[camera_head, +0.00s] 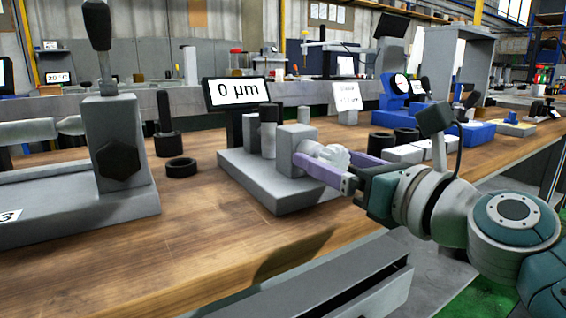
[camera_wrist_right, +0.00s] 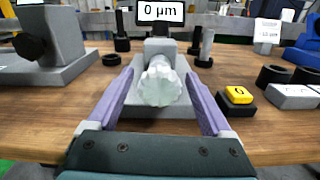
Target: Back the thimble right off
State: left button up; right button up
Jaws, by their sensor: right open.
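The thimble (camera_head: 328,158) is a pale, ribbed knob on the front of a grey block on a grey stand (camera_head: 268,190). It faces the camera in the right wrist view (camera_wrist_right: 160,84). My right gripper (camera_head: 322,160) is open, with one purple finger on each side of the thimble. In the right wrist view the gripper (camera_wrist_right: 159,78) shows gaps between both fingers and the knob. The display (camera_head: 238,92) behind the stand reads 0 µm. My left gripper is not in view.
A grey fixture with a lever (camera_head: 115,150) stands at left. Black rings (camera_head: 181,167) lie on the wooden bench (camera_head: 150,255). A yellow-topped button (camera_wrist_right: 238,95) sits right of the stand. An open grey drawer (camera_head: 350,285) juts out below the bench.

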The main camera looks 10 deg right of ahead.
jog(key=shift+c, duration=0.2)
grip_shut()
dwell(0.6)
